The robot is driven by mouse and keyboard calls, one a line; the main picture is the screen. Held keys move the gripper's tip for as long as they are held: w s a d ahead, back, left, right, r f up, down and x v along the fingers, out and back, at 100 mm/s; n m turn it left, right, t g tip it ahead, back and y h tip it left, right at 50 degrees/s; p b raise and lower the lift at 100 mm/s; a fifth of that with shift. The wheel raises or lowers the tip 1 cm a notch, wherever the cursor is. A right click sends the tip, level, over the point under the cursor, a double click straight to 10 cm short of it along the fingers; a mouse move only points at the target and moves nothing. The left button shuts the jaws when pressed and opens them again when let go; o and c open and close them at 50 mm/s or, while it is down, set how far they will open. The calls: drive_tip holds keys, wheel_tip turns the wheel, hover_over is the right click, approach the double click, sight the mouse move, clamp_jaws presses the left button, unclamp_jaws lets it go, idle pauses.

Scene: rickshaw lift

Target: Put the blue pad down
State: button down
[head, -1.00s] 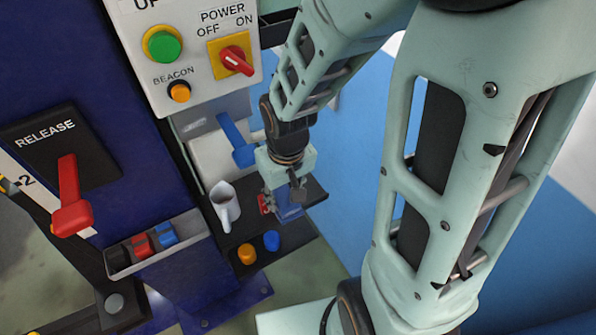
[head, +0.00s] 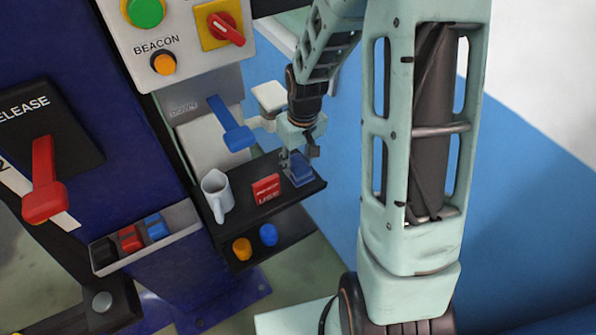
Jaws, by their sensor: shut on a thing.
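The blue pad (head: 300,172) is at the right end of the black shelf (head: 232,228). My gripper (head: 297,158) points down and is shut on the pad from above. The pad is at or just above the shelf surface; I cannot tell whether it touches. The gripper's fingers hide part of the pad's top.
A blue lever (head: 231,127) sticks out behind the shelf. Orange (head: 242,248) and blue (head: 268,235) knobs sit below. Free shelf room around the pad is small.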

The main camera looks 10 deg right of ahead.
sight(298, 169)
drive_tip(key=shift+w+d+f+b, duration=0.1)
drive_tip(key=shift+w+f+b, duration=0.1)
drive_tip(key=shift+f+b, duration=0.65)
drive_tip(key=shift+w+d+f+b, duration=0.15)
drive_tip(key=shift+f+b, duration=0.35)
drive_tip(key=shift+f, duration=0.55)
drive_tip(key=shift+s, duration=0.1)
drive_tip(key=c, duration=1.4)
unclamp_jaws()
drive_tip(key=shift+o, duration=1.1)
drive_tip(key=shift+f, duration=0.2)
drive_tip(key=r, duration=0.7)
drive_tip(key=s+r, duration=0.1)
drive_tip(key=r, duration=0.3)
